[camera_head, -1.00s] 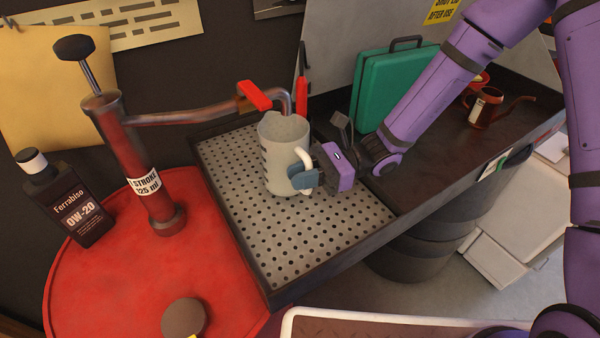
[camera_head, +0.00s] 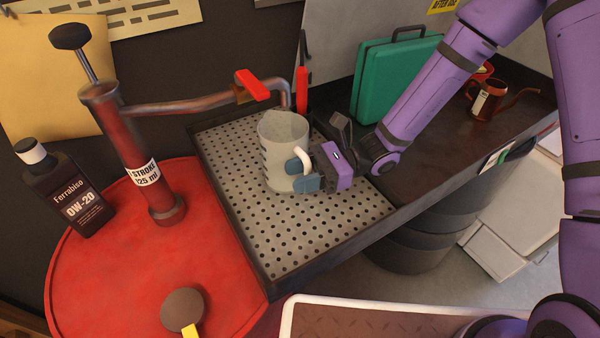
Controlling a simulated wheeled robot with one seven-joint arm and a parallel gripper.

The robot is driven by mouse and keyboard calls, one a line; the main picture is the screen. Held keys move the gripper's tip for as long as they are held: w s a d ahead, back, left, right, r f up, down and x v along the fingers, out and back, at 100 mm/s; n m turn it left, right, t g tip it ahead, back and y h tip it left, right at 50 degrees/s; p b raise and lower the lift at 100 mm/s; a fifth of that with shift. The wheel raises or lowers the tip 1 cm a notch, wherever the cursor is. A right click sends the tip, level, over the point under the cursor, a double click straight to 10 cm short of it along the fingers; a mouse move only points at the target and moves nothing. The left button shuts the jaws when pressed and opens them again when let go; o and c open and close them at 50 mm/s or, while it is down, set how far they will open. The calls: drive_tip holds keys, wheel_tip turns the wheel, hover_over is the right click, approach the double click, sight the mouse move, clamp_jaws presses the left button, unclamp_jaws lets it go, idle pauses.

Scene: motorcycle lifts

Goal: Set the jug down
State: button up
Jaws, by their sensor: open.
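The jug (camera_head: 279,150) is pale and translucent, with dark marks on its side and a white handle on its right. It stands upright on the perforated grey tray (camera_head: 245,228), under the pump's spout, and appears to rest on it. My gripper (camera_head: 309,176) is at the handle, on the jug's right side. Its blue fingertips are beside the lower part of the handle, open. Part of the handle and the far fingertip are hidden, so I cannot tell whether the fingers touch it.
A red drum (camera_head: 120,262) with a hand pump (camera_head: 140,165) stands left; its pipe and red lever (camera_head: 253,85) reach over the tray. An oil bottle (camera_head: 68,195) is on the drum. A green case (camera_head: 391,78) and copper oil can (camera_head: 488,103) stand right. The tray's front is clear.

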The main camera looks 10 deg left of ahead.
drive_tip(key=v, duration=1.1)
drive_tip(key=shift+s, duration=0.25)
drive_tip(key=shift+d, duration=0.15)
drive_tip(key=s+d+r+n+t+h, duration=0.6)
drive_tip(key=s+d+r+h, duration=0.1)
drive_tip(key=d+r, duration=0.5)
drive_tip(key=s+d+r+n+t+h, duration=0.6)
drive_tip(key=d+r, duration=0.6)
drive_tip(key=r, duration=0.2)
drive_tip(key=s+h, duration=0.1)
drive_tip(key=h, duration=0.1)
drive_tip(key=shift+s+n+h, duration=0.2)
drive_tip(key=shift+n+h, duration=0.1)
drive_tip(key=shift+h, duration=0.1)
drive_tip(key=shift+o, duration=0.3)
drive_tip(key=shift+s+d+r+t, duration=0.4)
drive_tip(key=shift+d+t, duration=0.1)
drive_tip(key=shift+t, duration=0.1)
